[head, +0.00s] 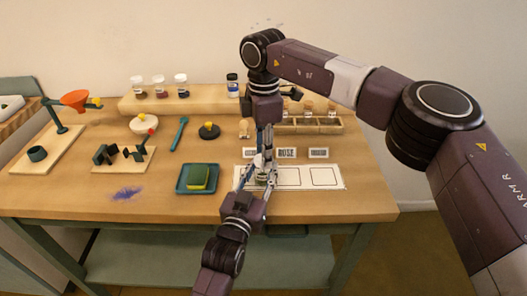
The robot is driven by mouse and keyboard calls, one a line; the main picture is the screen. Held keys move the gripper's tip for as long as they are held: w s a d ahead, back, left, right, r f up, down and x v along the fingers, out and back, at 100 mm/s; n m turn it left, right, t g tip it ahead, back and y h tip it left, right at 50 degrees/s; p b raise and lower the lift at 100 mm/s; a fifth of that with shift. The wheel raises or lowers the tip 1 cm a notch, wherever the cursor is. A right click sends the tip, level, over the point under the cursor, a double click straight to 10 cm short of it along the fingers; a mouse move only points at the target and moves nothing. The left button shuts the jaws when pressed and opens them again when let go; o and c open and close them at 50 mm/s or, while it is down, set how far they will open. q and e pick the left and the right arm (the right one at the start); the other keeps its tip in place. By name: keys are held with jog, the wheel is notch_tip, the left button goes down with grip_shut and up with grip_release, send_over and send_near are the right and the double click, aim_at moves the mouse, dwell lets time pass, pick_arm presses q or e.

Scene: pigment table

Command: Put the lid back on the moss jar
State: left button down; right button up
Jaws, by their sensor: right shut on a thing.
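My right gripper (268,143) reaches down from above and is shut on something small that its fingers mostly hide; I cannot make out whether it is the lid. Just below its fingertips a small glass jar (264,178), likely the moss jar, stands on the left part of the white card (289,184). My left gripper (252,173) comes up from the front edge with its fingers beside this jar. Whether it grips the jar is hidden.
A teal tray (181,189) with a green block lies to the left. A wooden rack (313,127) holds corked jars behind. A black disc with a yellow knob (209,130) and a purple powder spill (127,193) lie further left.

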jog(key=m, duration=0.7)
jog(key=shift+s+m, duration=0.1)
jog(key=shift+m, duration=0.2)
jog(key=o, duration=0.7)
jog(key=shift+r, duration=0.1)
jog(key=shift+r, duration=2.2)
jog(key=shift+c, duration=0.5)
